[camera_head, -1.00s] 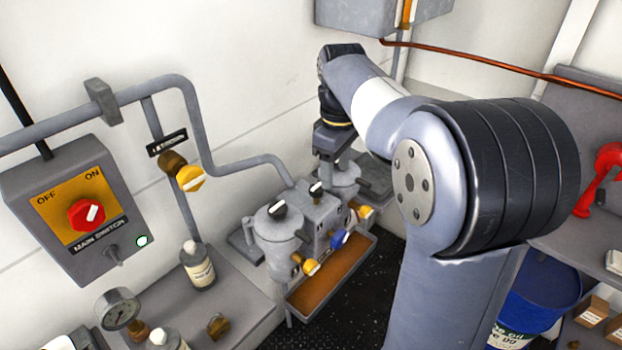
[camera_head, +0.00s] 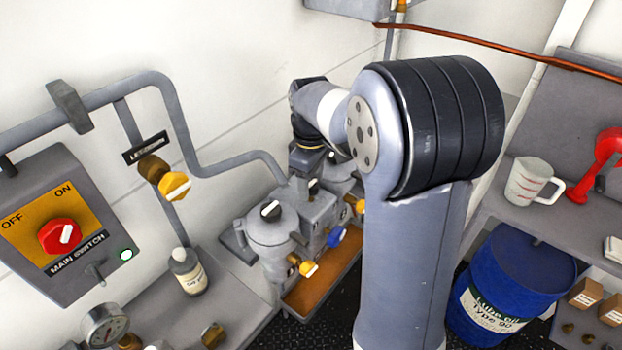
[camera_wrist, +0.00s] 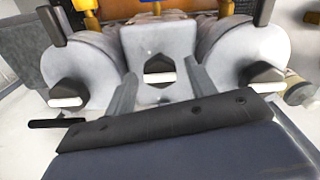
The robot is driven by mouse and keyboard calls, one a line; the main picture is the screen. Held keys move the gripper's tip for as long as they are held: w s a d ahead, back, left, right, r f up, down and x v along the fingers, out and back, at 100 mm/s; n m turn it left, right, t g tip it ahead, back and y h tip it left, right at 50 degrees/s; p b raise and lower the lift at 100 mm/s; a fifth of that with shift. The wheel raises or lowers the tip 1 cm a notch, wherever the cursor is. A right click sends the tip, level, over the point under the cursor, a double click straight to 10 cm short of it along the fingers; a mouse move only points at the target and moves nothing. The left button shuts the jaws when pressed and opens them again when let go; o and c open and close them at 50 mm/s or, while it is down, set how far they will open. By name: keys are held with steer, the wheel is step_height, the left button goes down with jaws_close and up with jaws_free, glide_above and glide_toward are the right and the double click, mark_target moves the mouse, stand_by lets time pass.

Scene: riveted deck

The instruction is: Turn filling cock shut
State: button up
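Several knobs are in view, and I cannot read which one is the filling cock. A yellow knob (camera_head: 174,185) sits on the brass cock of the wall pipe, beside a black label (camera_head: 146,148) too small to read. On the grey twin-pot unit, a black middle knob (camera_head: 313,187) with a white stripe stands between two pots. My gripper (camera_wrist: 161,76) is open, its two fingers apart on either side of that middle knob (camera_wrist: 158,67) in the wrist view; whether they touch it is unclear. The fingertips are hidden in the head view.
The left black knob (camera_wrist: 68,95) and right black knob (camera_wrist: 262,75) flank the fingers. Lower on the unit are a yellow knob (camera_head: 309,269) and blue knob (camera_head: 337,237) above a drip tray (camera_head: 318,290). A main switch box (camera_head: 60,235) is left; a blue drum (camera_head: 510,290) is right.

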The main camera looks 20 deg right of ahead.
steer(key=c, duration=0.9)
steer(key=shift+m, duration=0.3)
steer(key=m+p, duration=0.1)
steer(key=m, duration=0.2)
steer(key=shift+m, duration=0.3)
steer(key=m, duration=0.4)
steer(key=shift+p, duration=0.35)
steer(key=m, duration=0.5)
steer(key=shift+m+p, duration=0.4)
steer(key=shift+m, duration=1.9)
